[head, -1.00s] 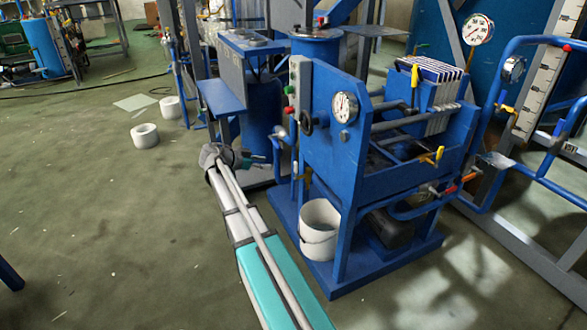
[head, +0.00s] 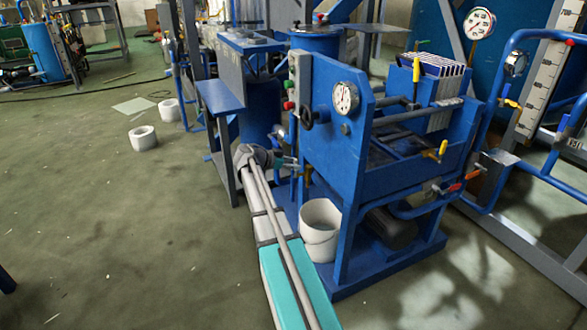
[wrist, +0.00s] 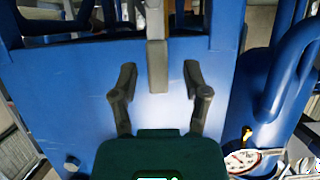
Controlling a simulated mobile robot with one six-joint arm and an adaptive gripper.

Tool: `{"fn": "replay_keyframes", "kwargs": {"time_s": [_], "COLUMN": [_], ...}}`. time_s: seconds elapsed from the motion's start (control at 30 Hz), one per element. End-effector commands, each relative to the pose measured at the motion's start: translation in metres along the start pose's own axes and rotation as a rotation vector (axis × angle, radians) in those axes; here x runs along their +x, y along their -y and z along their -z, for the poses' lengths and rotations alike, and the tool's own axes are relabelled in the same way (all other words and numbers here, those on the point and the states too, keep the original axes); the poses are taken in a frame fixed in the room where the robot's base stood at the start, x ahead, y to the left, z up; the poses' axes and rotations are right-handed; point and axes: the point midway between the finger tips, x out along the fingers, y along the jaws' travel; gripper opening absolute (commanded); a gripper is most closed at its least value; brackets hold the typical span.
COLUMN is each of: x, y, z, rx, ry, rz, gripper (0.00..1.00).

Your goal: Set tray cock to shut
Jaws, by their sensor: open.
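The blue filter press frame (head: 335,150) stands on a blue base, with a pale round gauge on its left end plate. A yellow-handled cock (head: 437,151) sits at the front right of its tray, and a small brass-coloured fitting (head: 307,176) is low beside the left end plate. I cannot tell for sure which one is the tray cock. My gripper (head: 288,163) is at the left side of the press, left of the brass-coloured fitting. In the wrist view my gripper (wrist: 159,75) is open and empty, facing a blue panel (wrist: 75,90) with a grey upright bar (wrist: 156,50) ahead between the fingers.
A white bucket (head: 320,230) stands on the press base, close to my arm. A blue stand (head: 225,95) is left of the press. Blue piping with coloured handles (head: 510,103) is at the right. The floor at the left is mostly clear.

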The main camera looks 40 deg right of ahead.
Motion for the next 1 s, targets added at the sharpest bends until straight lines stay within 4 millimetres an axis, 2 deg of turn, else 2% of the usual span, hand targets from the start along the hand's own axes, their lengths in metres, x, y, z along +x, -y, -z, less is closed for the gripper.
{"fn": "replay_keyframes", "kwargs": {"time_s": [0.17, 0.5, 0.8, 0.83, 1.0], "x": [0.0092, 0.0098, 0.0094, 0.0094, 0.0093], "y": [0.0000, 0.0001, 0.0003, 0.0005, 0.0012], "z": [-0.0004, 0.0001, -0.0001, -0.0001, 0.0000], "rx": [0.000, 0.000, 0.000, 0.000, 0.000], "ry": [0.000, 0.000, 0.000, 0.000, 0.000], "rz": [0.000, 0.001, 0.001, 0.002, 0.003], "gripper": [0.60, 0.58, 0.02, 0.00, 0.00]}}
